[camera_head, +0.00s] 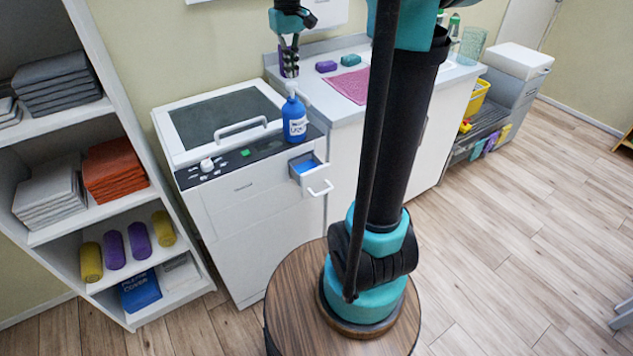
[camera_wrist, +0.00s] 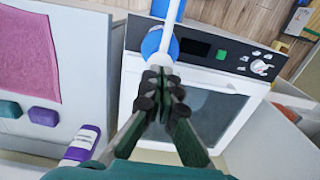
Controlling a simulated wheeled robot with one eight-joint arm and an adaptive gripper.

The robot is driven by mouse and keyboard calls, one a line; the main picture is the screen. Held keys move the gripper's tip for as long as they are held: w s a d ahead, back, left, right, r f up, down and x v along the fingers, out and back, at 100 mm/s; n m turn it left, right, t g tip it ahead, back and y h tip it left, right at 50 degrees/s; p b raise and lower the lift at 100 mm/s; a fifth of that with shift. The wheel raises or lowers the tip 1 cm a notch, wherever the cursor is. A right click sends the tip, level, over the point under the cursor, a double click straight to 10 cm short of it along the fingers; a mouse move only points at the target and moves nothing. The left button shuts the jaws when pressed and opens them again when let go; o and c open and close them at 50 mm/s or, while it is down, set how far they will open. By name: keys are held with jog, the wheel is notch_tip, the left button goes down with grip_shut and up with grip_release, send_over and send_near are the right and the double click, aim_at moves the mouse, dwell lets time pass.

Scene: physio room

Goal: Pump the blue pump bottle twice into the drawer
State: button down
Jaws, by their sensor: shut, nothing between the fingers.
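The blue pump bottle (camera_head: 295,121) stands upright on the right end of the washer-like machine's top, behind the drawer. The drawer (camera_head: 308,168) is pulled out of the machine's front, with blue inside. My gripper (camera_head: 289,74) is shut and empty, pointing down just above the bottle's pump head. In the wrist view, the shut fingertips (camera_wrist: 164,72) overlap the white pump head, and its long spout runs to the top edge, toward the drawer side. The blue bottle body (camera_wrist: 152,45) shows beneath it. I cannot tell whether the fingertips touch the pump.
The white machine (camera_head: 240,190) has a handled lid and a dark control panel. A purple bottle (camera_wrist: 82,145) stands close to my gripper. A counter with a pink mat (camera_head: 350,85) and soap-like blocks is right. A shelf with towels (camera_head: 115,170) is left. A round wooden top (camera_head: 290,300) is in front.

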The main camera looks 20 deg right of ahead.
jog(key=shift+r, duration=3)
jog(key=shift+s, duration=0.1)
